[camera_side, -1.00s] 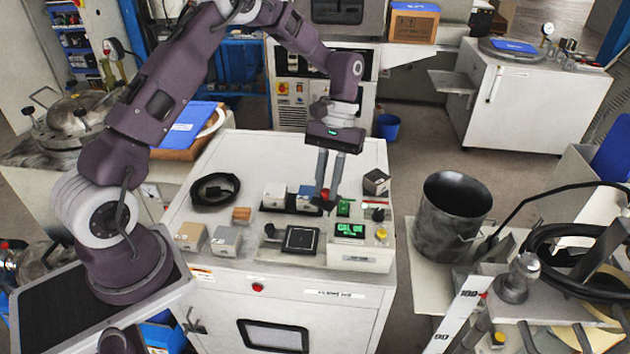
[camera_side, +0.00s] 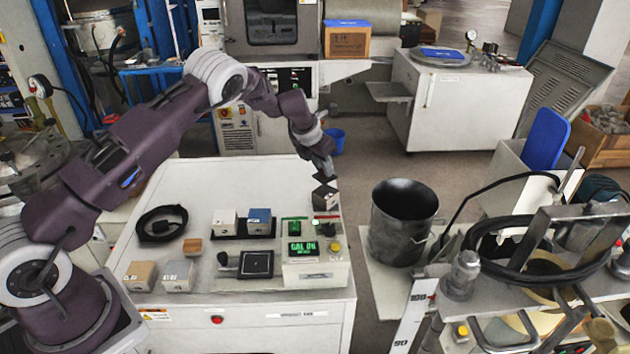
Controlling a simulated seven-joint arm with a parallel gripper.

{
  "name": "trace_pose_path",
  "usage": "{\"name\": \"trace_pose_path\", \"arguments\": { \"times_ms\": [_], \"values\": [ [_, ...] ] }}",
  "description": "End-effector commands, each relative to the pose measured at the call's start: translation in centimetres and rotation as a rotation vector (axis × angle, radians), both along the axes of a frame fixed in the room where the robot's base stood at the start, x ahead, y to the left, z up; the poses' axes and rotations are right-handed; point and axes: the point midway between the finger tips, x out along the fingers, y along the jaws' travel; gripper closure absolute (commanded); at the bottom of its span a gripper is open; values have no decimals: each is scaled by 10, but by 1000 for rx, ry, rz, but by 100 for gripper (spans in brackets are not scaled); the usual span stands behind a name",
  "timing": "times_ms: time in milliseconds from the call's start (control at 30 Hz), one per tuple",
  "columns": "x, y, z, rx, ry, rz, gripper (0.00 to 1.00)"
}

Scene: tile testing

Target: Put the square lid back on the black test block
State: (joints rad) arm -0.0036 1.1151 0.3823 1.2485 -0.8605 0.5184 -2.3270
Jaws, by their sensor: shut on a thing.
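The black test block (camera_side: 327,200) is a dark cube at the back right corner of the white cabinet top, tilted in the picture. My gripper (camera_side: 324,178) is right above it, pointing down and seen from the side. It is shut on a small dark flat piece that looks like the square lid (camera_side: 324,179). The piece is small and dark against the gripper, so its outline is hard to make out. I cannot tell whether it touches the block's top or hangs just above it.
A console with a green display (camera_side: 302,250) stands in front of the block. A black tray (camera_side: 243,236) with two cubes, a black square plate (camera_side: 257,264), a cable coil (camera_side: 162,223) and several small blocks lie to the left. A metal bucket (camera_side: 402,220) stands right of the cabinet.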

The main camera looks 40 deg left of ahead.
Motion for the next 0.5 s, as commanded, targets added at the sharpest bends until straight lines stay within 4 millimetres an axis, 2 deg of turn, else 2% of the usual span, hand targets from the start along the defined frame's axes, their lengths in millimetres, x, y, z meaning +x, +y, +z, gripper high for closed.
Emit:
{"name": "trace_pose_path", "arguments": {
  "times_ms": [100, 233, 500],
  "values": [
    [12, 5, 3, 3, 0, 111, 100],
    [17, 7, 2, -1, 1, 167, 100],
    [16, 8, -32, -3, 3, 174, 100]
  ]
}}
